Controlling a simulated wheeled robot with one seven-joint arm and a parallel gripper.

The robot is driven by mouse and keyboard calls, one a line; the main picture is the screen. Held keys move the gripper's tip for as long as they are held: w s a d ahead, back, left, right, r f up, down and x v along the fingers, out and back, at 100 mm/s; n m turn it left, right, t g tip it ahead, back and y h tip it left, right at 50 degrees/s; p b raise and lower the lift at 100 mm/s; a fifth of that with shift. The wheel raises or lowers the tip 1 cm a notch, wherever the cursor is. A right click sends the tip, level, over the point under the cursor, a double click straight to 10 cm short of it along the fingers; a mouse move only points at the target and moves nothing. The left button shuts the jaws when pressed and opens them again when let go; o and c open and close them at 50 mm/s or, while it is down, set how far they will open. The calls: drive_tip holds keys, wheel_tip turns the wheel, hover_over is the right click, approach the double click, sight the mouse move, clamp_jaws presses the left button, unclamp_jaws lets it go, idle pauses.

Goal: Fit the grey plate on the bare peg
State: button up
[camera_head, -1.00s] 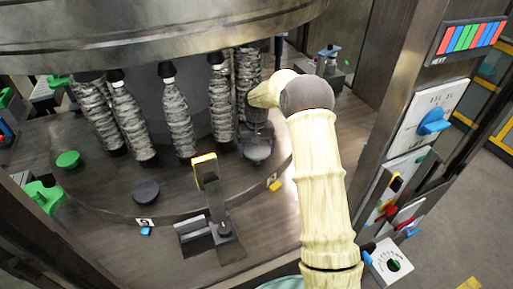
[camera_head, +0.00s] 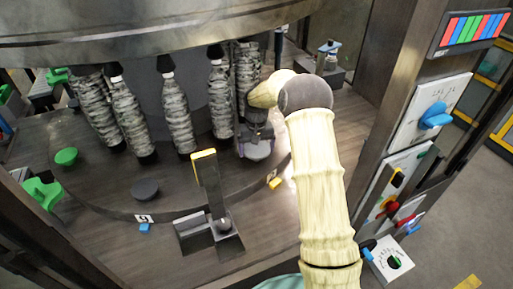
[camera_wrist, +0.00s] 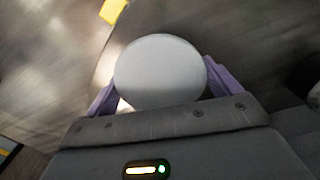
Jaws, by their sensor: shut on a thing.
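The grey plate (camera_head: 258,151) is a pale round disc held by my gripper (camera_head: 256,138), low over the right side of the round dark deck. In the wrist view the plate (camera_wrist: 160,70) sits between the two purple fingers of my gripper (camera_wrist: 163,88), its round face toward the camera. I cannot tell whether it touches the deck. I cannot make out the bare peg in either view; it may be hidden beneath the plate or the gripper.
A dark disc (camera_head: 145,188) and a green disc (camera_head: 66,156) stand on the deck to the left. A yellow-tipped bar (camera_head: 211,182) stands in front. Several grey mottled columns (camera_head: 178,118) rise behind. A control panel post (camera_head: 395,140) is at the right.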

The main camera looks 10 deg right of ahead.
drive_tip(key=shift+f+b, duration=0.5)
drive_tip(key=shift+f, duration=0.55)
drive_tip(key=o, duration=0.8)
wheel_tip(320, 180, up, 12)
drive_tip(key=b, duration=0.3)
drive_tip(key=shift+s, duration=0.1)
